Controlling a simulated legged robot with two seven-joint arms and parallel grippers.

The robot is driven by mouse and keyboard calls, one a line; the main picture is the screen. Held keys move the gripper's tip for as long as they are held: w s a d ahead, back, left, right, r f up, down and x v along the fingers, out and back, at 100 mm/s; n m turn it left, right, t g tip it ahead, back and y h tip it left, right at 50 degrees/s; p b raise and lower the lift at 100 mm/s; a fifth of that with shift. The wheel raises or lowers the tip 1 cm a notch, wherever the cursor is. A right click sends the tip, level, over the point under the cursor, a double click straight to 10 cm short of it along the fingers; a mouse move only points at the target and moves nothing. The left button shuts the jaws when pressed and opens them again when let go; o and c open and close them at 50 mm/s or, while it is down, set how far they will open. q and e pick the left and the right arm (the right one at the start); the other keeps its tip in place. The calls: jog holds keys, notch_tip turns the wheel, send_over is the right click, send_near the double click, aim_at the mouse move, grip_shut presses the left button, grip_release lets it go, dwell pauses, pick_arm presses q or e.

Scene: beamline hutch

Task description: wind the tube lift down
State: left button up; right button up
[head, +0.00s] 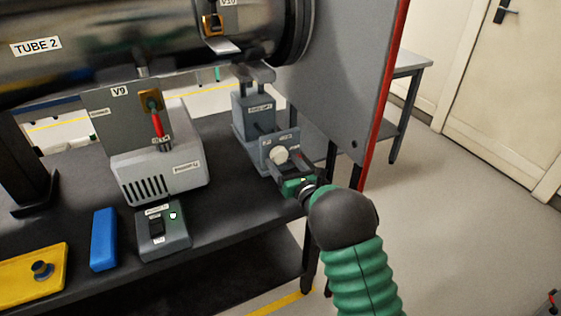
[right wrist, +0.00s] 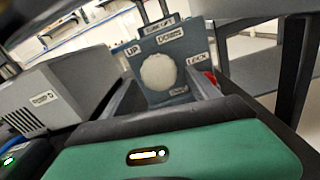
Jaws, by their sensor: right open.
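The tube lift (head: 253,113) is a grey unit at the right end of the dark bench, under the end of the big tube. Its front panel carries a round pale knob (head: 279,155). In the right wrist view the knob (right wrist: 158,72) faces me, with labels reading UP, DOWN and LOCK around it. My right gripper (head: 284,166) is open just in front of the panel. In the right wrist view its fingers (right wrist: 163,92) stand left and right of the knob; contact cannot be told. My left gripper is not in view.
The tube labelled TUBE 2 (head: 130,45) runs overhead. A grey pump (head: 160,172), a switch box (head: 164,240), a blue block (head: 104,240) and a yellow tray (head: 20,285) lie left on the bench. A red-edged grey panel (head: 345,80) stands right. Floor is free beyond.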

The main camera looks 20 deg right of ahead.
jog(key=shift+w+a, duration=0.1)
jog(key=shift+w, duration=1.2)
jog(key=c, duration=1.3)
